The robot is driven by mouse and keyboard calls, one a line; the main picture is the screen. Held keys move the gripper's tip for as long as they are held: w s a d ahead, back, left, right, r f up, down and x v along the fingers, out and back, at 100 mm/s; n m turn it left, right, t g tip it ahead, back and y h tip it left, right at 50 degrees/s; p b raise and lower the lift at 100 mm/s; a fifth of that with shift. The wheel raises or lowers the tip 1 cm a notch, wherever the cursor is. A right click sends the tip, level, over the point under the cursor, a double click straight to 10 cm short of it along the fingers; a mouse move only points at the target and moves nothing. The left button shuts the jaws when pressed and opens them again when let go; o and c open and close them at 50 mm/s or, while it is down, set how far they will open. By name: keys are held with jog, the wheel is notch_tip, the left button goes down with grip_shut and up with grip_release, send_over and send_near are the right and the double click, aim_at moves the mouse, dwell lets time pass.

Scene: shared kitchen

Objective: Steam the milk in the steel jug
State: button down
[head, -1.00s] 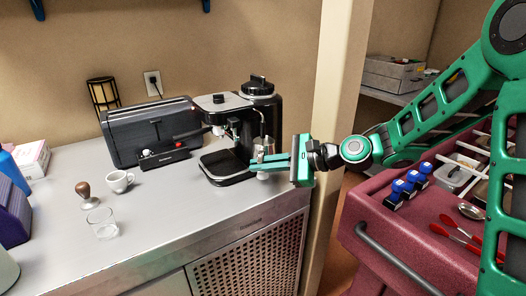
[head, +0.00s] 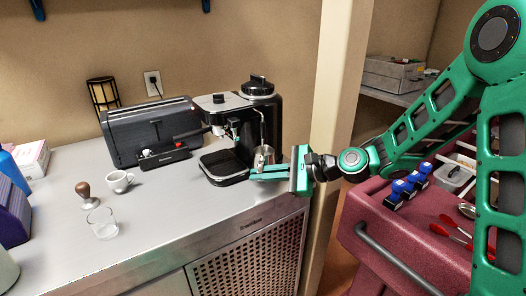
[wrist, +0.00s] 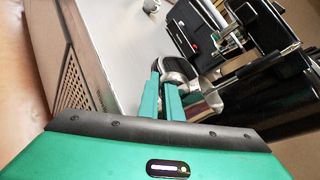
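The steel jug (head: 264,156) is at the right side of the black espresso machine (head: 238,122), close to the steam wand (head: 262,128). Whether the wand tip is inside the jug cannot be told. My gripper (head: 268,173) reaches in from the right, with its green fingers at the lower part of the jug. In the wrist view my gripper (wrist: 163,92) has its fingers close together with shiny steel of the jug (wrist: 178,70) at their tips. It looks shut on the jug, though the contact is partly hidden. The jug's contents are not visible.
A black toaster (head: 152,132) stands left of the machine. A white cup (head: 119,181), a tamper (head: 86,195) and a clear glass (head: 102,223) stand on the counter's left. A pillar (head: 335,110) and a red drawer cart (head: 410,225) are at the right.

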jog(key=shift+f, duration=1.5)
jog(key=shift+f, duration=0.15)
